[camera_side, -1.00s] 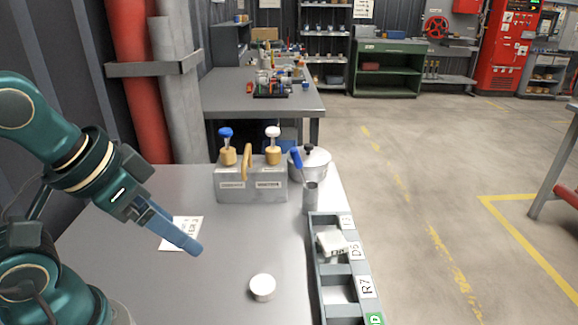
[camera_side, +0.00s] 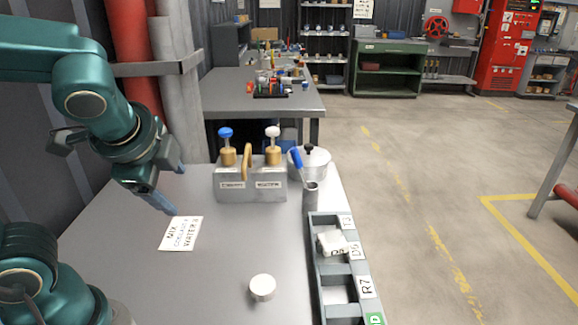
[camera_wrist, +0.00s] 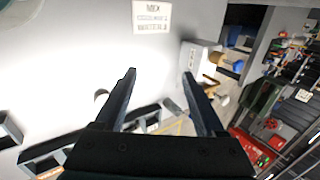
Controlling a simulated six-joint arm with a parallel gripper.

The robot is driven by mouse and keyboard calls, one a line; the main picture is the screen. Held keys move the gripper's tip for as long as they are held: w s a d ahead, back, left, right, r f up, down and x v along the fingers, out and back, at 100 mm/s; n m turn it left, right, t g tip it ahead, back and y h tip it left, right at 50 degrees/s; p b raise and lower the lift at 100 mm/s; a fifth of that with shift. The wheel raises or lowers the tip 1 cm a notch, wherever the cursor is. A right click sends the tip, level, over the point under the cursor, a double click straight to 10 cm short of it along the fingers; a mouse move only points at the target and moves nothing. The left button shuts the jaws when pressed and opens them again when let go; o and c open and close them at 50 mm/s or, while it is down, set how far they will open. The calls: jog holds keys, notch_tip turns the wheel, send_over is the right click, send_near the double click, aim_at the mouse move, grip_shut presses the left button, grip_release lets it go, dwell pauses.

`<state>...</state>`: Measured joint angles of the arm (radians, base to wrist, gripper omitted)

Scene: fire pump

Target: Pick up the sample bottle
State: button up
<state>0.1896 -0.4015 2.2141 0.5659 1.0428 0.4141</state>
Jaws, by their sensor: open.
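I cannot tell for certain which thing is the sample bottle. A short white round piece (camera_side: 262,288) stands alone on the grey bench, and a white block-like item (camera_side: 332,242) lies in a tray slot. My gripper (camera_side: 172,200) is open and empty above the bench's left part, by the printed sheet (camera_side: 181,234), well left of both items. In the wrist view my two fingers (camera_wrist: 158,75) are apart with bare bench between them. The white round piece (camera_wrist: 101,97) shows there, partly hidden by the left finger.
A grey box (camera_side: 250,185) with blue-topped and white-topped brass fittings stands at the bench's back. The labelled slotted tray (camera_side: 318,270) runs along the right edge. The bench middle is clear.

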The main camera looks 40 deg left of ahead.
jog(key=w+d+m+t+y, duration=0.1)
jog(key=w+d+m+y, duration=0.15)
jog(key=w+m, duration=0.5)
jog(key=m+t+h, duration=0.2)
jog(key=m+t, duration=0.5)
jog(key=m, duration=0.8)
send_near(336, 228)
jog(key=shift+n, duration=0.25)
jog(key=x, duration=1.2)
jog(key=shift+a+f, duration=0.15)
jog(key=shift+f, duration=0.35)
grip_shut()
